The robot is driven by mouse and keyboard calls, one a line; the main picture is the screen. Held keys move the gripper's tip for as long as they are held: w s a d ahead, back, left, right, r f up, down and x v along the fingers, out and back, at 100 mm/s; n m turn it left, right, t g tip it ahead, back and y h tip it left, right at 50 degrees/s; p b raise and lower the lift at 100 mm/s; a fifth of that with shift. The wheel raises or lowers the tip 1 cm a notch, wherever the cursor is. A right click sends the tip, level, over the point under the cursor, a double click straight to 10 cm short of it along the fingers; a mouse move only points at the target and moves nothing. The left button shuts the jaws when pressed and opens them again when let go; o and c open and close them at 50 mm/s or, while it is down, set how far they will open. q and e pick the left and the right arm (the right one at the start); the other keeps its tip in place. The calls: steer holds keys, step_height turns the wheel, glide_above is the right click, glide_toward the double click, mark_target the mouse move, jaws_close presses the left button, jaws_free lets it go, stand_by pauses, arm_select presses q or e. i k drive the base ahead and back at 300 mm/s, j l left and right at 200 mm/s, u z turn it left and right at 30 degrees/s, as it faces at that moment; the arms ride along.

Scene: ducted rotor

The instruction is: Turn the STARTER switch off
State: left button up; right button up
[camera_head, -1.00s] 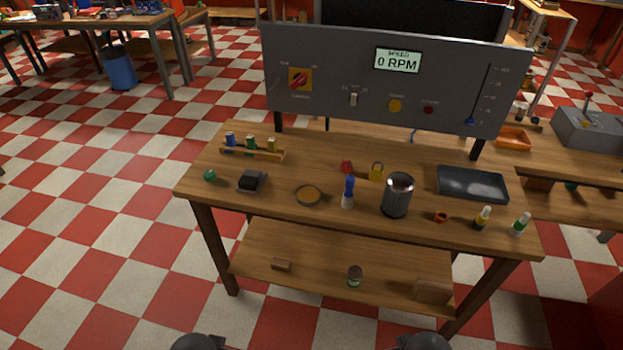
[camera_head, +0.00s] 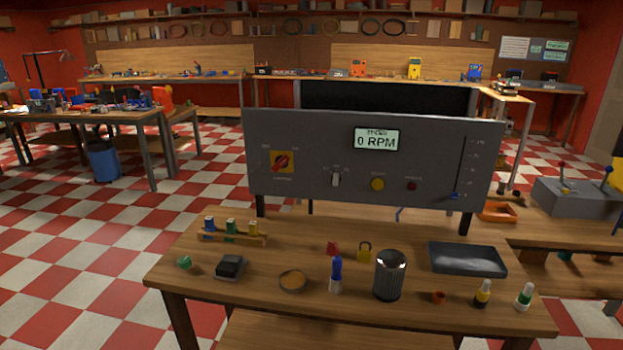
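The grey control panel (camera_head: 325,215) stands upright at the back of the wooden workbench. It carries a red rotary knob (camera_head: 282,162) on a yellow plate, turned diagonally, and a small white toggle switch (camera_head: 336,180) near the middle. The small labels are too blurred to read, so I cannot tell which control is marked STARTER. Right of the toggle are a yellow button (camera_head: 377,184) and a dark red button or lamp (camera_head: 411,186). The display (camera_head: 376,140) reads 0 RPM. Neither of my grippers is in view.
A blue-handled slider (camera_head: 455,195) sits at the panel's right.

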mark_target(282, 162)
steer(key=i+l+z, duration=0.2)
steer(key=z, duration=0.3)
steer(key=i+z, duration=0.3)
steer(key=z, duration=0.15)
